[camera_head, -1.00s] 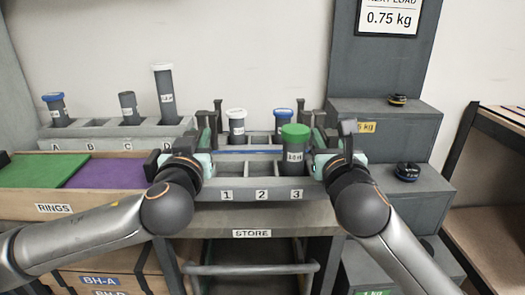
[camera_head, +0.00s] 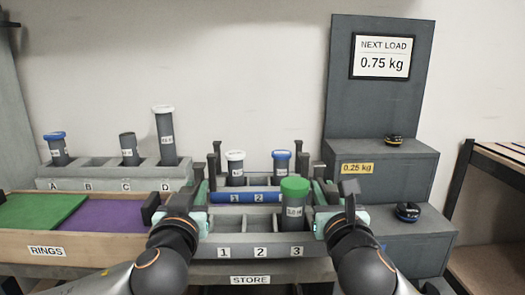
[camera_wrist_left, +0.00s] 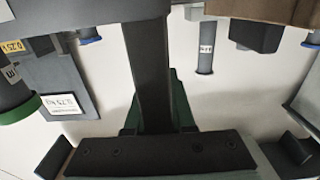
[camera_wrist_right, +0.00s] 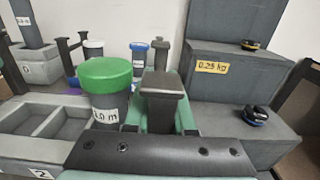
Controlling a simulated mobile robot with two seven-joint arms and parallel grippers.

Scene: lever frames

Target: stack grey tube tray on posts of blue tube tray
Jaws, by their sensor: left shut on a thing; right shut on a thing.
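The grey tube tray (camera_head: 241,253), with slots 1, 2 and 3, is held level between my grippers, in front of the blue tray. A green-capped tube (camera_head: 293,213) stands in slot 3; slots 1 and 2 look empty. My left gripper (camera_head: 196,212) is shut on the tray's left end, my right gripper (camera_head: 326,212) on its right end (camera_wrist_right: 60,118). The blue tube tray (camera_head: 255,197) stands behind, with dark upright posts (camera_head: 218,153) at its corners. It holds a white-capped tube (camera_head: 235,170) and a blue-capped tube (camera_head: 281,170). Whether the grey tray touches the counter cannot be told.
A grey rack (camera_head: 90,184) labelled A to D, with several tubes, stands back left. The RINGS box (camera_head: 46,251) with green and purple panels is left of my left gripper. A stepped grey stand (camera_head: 375,212) with black discs is on the right.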

